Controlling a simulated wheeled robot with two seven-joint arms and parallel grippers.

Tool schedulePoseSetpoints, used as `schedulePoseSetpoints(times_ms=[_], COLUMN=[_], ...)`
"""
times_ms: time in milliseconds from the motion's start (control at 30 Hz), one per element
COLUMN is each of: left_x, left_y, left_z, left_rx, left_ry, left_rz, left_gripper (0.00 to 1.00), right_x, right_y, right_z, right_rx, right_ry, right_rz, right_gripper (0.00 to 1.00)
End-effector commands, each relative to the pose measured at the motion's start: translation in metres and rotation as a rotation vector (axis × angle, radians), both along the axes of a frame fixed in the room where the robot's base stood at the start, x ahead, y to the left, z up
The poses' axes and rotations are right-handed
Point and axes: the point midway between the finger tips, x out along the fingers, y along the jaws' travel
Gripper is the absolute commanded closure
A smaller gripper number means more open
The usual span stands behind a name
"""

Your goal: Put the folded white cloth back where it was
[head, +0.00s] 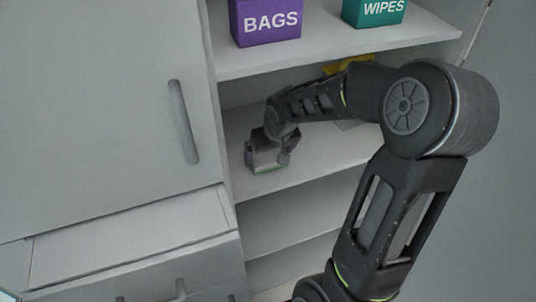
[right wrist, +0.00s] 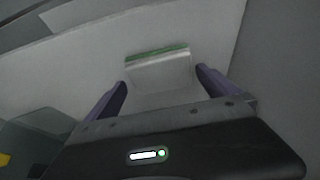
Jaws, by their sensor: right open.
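The folded white cloth (right wrist: 160,72), with a green stripe along its far edge, lies on the shelf in the right wrist view. In the head view the cloth (head: 265,158) shows small at the shelf's left part, its green edge toward the front. My right gripper (right wrist: 162,76) is open, with its purple fingertips on either side of the cloth's near part; I cannot tell whether they touch it. In the head view the right gripper (head: 267,156) reaches down over the cloth and partly hides it. My left gripper is not in view.
A purple BAGS box (head: 268,22) and a green WIPES box (head: 374,12) stand on the shelf above. A yellow thing (head: 350,64) is partly hidden behind my right arm. A closed cabinet door (head: 100,100) stands left. The shelf (head: 315,160) right of the cloth has bare room.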

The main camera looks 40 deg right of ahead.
Motion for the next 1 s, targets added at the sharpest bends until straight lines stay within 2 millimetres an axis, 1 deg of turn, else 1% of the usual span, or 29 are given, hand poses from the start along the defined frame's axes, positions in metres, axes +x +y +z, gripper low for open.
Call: schedulePoseSetpoints(times_ms=[33, 233, 300, 433, 600, 1000], left_x=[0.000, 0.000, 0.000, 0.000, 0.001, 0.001], left_y=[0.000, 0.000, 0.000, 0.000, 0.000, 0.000], left_z=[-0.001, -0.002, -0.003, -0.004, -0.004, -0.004], left_rx=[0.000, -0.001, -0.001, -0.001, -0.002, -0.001], left_ry=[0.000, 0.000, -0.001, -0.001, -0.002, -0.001], left_rz=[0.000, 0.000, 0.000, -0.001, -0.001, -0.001], left_gripper=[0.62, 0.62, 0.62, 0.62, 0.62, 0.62], right_x=[-0.003, -0.018, -0.023, -0.030, -0.035, -0.035], right_y=[0.001, 0.006, 0.007, 0.009, 0.011, 0.011], right_z=[0.010, 0.050, 0.062, 0.080, 0.090, 0.090], right_rx=[-0.001, -0.002, 0.000, 0.000, 0.001, 0.000], right_ry=[-0.006, -0.008, -0.006, -0.004, -0.001, -0.001], right_rz=[-0.001, 0.001, 0.000, 0.000, 0.002, 0.001], right_gripper=[0.00, 0.00, 0.00, 0.00, 0.00, 0.00])
